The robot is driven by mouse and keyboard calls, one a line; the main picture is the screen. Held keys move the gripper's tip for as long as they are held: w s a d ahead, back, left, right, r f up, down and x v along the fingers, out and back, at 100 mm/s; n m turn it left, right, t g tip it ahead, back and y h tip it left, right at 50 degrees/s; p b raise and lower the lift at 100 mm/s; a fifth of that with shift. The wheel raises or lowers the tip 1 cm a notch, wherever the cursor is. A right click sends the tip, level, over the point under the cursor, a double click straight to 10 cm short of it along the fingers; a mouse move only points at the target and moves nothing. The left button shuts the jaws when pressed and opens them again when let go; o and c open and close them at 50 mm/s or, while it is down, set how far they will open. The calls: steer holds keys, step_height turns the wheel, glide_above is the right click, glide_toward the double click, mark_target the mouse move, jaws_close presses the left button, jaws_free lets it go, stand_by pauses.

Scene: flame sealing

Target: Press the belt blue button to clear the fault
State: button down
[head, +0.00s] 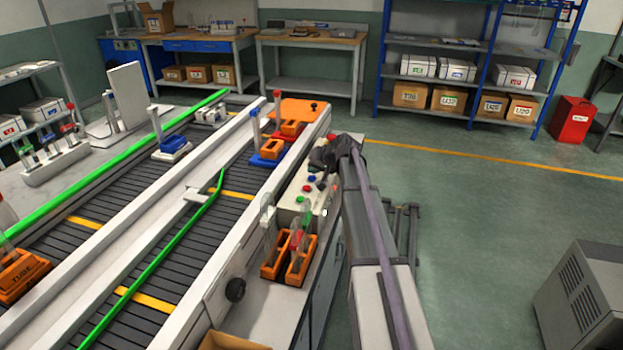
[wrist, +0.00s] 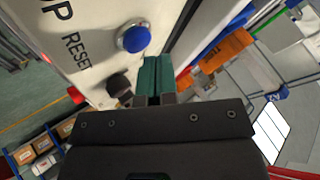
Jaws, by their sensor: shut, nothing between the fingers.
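The blue button (wrist: 133,38) shows in the wrist view as a round domed cap in a metal ring, on a pale panel marked RESET. My gripper (wrist: 155,62) has its teal fingers shut together with nothing between them. The fingertips appear just below and right of the button in that view; I cannot tell how far they are from the panel. In the head view the control box (head: 287,201) stands beside the belt, with blue, red and green buttons on it. My dark wrist is above its far end, and the fingertips are hidden there.
Orange racks (head: 273,268) holding clear tubes stand just in front of the control box. The conveyor (head: 177,245) with green rails runs along the left. Shelves (head: 455,75) with boxes stand at the back. The floor to the right is mostly clear.

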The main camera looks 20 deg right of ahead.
mark_target(314, 177)
steer(key=shift+f+b, duration=0.5)
stand_by(0.4)
steer(key=shift+r+p, duration=1)
step_height(314, 177, up, 6)
steer(key=p, duration=0.6)
